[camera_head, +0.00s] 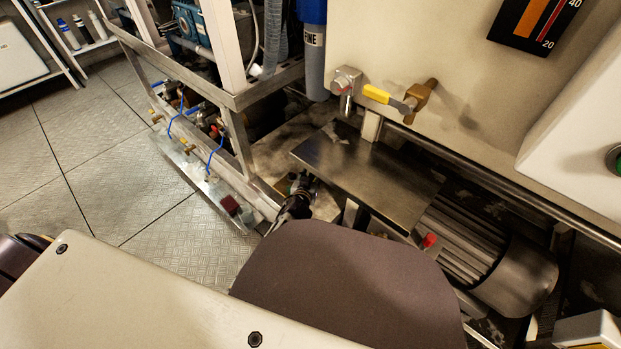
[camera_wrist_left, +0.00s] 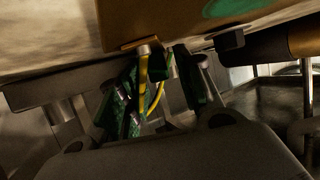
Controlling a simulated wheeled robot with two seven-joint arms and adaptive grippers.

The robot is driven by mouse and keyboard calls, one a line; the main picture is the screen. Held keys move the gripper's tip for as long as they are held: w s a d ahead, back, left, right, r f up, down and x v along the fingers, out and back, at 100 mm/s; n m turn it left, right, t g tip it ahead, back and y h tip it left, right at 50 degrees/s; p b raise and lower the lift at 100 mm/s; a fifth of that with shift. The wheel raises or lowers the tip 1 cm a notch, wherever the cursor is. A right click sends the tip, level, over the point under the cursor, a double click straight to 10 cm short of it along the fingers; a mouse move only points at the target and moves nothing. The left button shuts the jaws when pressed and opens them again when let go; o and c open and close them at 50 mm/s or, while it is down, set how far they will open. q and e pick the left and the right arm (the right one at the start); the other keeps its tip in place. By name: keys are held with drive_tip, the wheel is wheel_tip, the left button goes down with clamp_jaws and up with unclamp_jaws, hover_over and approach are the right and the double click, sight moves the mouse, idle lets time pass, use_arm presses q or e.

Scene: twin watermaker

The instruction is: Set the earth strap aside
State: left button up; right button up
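The earth strap (camera_wrist_left: 143,72), a thin yellow and green band, hangs in the left wrist view from a round metal fitting under a tan block. Its lower part is dark and partly hidden behind a finger. My left gripper (camera_wrist_left: 160,95) has its two fingers apart, with the strap showing between them; I cannot tell whether either finger touches it. In the head view my left gripper (camera_head: 297,200) is a small dark shape low beside the metal frame, and the strap cannot be made out there. My right gripper is not in view.
A flat metal plate (camera_head: 370,178) lies just right of the gripper, with a ribbed motor (camera_head: 475,250) beyond it. A yellow-handled valve (camera_head: 388,98) sticks out from the pale panel above. A frame with valves and blue tubes (camera_head: 215,150) stands left. Floor farther left is clear.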

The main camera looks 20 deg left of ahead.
use_arm(q)
drive_tip(key=shift+r, duration=0.85)
wheel_tip(320, 180, up, 8)
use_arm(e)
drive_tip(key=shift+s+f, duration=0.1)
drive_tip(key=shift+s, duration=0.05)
use_arm(q)
drive_tip(key=shift+s, duration=0.1)
idle(0.6)
